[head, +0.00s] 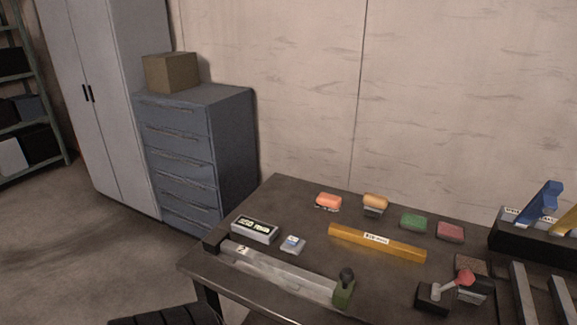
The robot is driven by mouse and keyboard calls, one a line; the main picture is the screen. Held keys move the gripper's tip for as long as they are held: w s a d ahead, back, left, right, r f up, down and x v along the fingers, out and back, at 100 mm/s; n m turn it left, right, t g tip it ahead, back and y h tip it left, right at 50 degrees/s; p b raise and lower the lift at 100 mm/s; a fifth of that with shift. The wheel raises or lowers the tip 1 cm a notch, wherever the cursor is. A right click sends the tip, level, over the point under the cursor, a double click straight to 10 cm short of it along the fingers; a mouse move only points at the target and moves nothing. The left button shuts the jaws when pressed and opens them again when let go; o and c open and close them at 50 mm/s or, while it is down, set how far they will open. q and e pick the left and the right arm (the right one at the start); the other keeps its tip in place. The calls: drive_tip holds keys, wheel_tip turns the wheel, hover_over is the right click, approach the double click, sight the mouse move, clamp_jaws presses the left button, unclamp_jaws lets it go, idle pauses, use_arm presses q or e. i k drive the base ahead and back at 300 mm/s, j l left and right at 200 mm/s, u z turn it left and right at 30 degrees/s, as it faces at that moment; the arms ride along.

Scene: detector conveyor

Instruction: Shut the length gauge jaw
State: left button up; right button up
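The length gauge (280,272) is a long grey rail lying along the front left of the table. A black end block (215,243) stands at its left end. A green jaw (343,292) with a black knob (347,275) sits at its right end, far from the black block, so the jaw stands open. The rail between them looks empty, with a small label near the left end. Neither of my grippers shows in the head view.
A yellow labelled bar (350,237) lies behind the gauge. A display box (254,231) and a small grey piece (293,245) sit close behind the rail. Several coloured blocks line the back. A red-knobbed lever (432,297) stands right of the jaw.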

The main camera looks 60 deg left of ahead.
sight(343, 293)
drive_tip(key=j+u, duration=0.15)
drive_tip(key=u, duration=1.9)
